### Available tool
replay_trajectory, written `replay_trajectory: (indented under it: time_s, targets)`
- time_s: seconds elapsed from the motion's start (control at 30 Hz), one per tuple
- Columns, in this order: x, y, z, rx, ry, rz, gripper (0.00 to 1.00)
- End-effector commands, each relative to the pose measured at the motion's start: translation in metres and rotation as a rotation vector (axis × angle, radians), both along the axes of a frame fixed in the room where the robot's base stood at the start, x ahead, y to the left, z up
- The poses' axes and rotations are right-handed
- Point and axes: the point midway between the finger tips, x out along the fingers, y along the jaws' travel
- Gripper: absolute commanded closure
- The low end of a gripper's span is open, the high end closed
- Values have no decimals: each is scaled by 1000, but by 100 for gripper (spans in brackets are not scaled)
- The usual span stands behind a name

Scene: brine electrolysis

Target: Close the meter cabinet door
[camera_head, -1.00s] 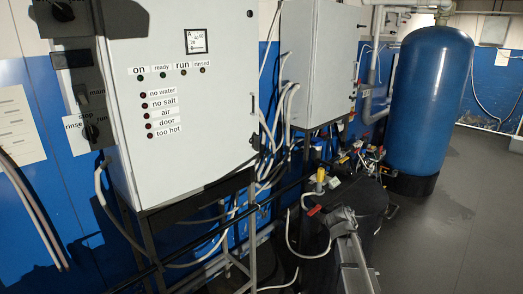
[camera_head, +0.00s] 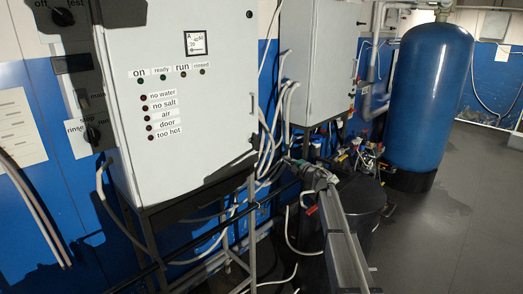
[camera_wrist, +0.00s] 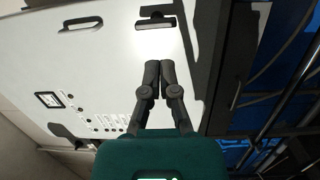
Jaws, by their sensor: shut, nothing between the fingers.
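The meter cabinet (camera_head: 205,120) is a pale grey box at the left in the head view. Its door carries a small square meter (camera_head: 196,43) and labelled indicator lights. The door also fills much of the wrist view (camera_wrist: 125,65), with a dark handle (camera_wrist: 82,22) and a dark latch-like fitting (camera_wrist: 155,20). The views do not clearly show whether the door is ajar. My gripper (camera_wrist: 160,66) is shut and empty, its fingers together in front of the door's face. Contact cannot be told. In the head view my arm reaches up to the right of the cabinet's lower edge.
A second grey cabinet (camera_head: 325,65) hangs behind to the right. White hoses and cables (camera_head: 268,150) run between the cabinets. A black tank (camera_head: 362,205) and a blue pressure vessel (camera_head: 430,100) stand further right. The grey floor (camera_head: 450,235) at the right is open.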

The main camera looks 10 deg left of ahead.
Motion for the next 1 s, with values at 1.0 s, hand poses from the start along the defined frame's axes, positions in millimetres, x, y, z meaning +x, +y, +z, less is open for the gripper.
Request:
replay_trajectory:
  time_s: [1.0]
  targets:
    - [19, 38, -5, -59, -7, 97, 100]
